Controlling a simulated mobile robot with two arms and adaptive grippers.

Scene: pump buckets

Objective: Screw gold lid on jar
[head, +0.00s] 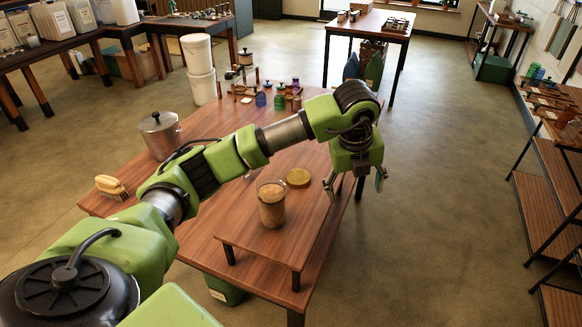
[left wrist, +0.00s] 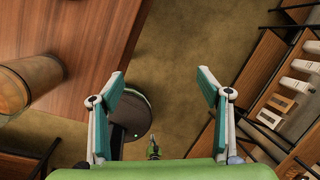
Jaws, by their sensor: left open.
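The jar (head: 272,208) is clear glass with brown contents and stands upright and open on a low wooden riser at the front of the table. The gold lid (head: 298,177) lies flat just behind it to the right, apart from the jar. My left gripper (head: 355,188) is open and empty, right of the lid and beyond the table's right edge. In the left wrist view the open fingers (left wrist: 161,82) have nothing between them, and what looks like the jar (left wrist: 30,84) shows at the left edge. I do not see the lid there. My right gripper is not in view.
A metal pot (head: 160,135) and a yellow-bristled brush (head: 110,186) are on the table's left side. Small coloured bottles (head: 280,100) stand at the back. White buckets (head: 200,75) stand behind the table. Shelving (head: 550,190) is at the right, with clear floor (head: 450,200) between.

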